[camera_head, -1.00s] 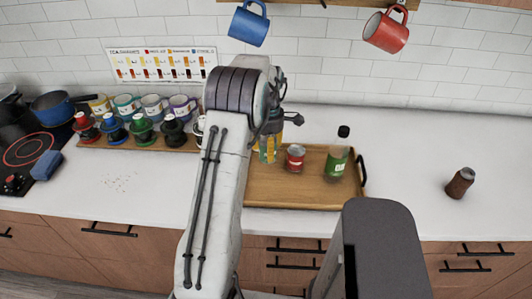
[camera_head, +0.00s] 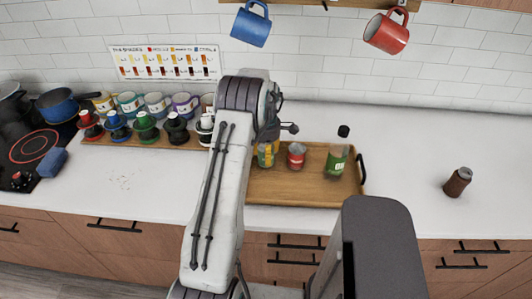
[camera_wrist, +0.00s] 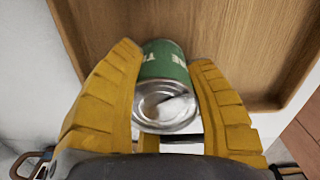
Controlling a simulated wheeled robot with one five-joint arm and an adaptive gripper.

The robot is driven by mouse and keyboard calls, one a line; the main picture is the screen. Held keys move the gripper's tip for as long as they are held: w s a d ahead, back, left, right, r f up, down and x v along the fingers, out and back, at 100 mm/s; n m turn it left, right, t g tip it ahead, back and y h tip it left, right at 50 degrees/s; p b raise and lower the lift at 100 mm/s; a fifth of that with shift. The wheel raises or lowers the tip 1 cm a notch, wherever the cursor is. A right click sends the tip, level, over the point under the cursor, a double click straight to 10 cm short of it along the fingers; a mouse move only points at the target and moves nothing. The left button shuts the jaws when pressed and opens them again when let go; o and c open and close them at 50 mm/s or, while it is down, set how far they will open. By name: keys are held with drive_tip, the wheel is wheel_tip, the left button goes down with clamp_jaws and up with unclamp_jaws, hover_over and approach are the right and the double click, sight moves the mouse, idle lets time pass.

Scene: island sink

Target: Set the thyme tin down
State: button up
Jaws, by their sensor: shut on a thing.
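The thyme tin (camera_wrist: 165,72) is a green can with white lettering and a silver, dented-looking end facing the wrist camera. My gripper (camera_wrist: 167,70) has its yellow fingers closed on either side of it. The wooden tray (camera_wrist: 225,35) lies beneath and beyond the tin. In the head view the tin (camera_head: 266,158) is at the left part of the tray (camera_head: 290,188), partly covered by my gripper (camera_head: 266,148). I cannot tell whether its base touches the tray.
A brown tin (camera_head: 457,182) stands on the counter further right. Counter between tray and brown tin is clear.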

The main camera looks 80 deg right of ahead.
drive_tip(key=shift+f, duration=0.1)
drive_tip(key=o, duration=1.2)
drive_tip(key=shift+c, duration=0.2)
wheel_tip(320, 180, up, 12)
drive_tip(key=shift+r+b, duration=0.15)
drive_tip(key=shift+b, duration=0.55)
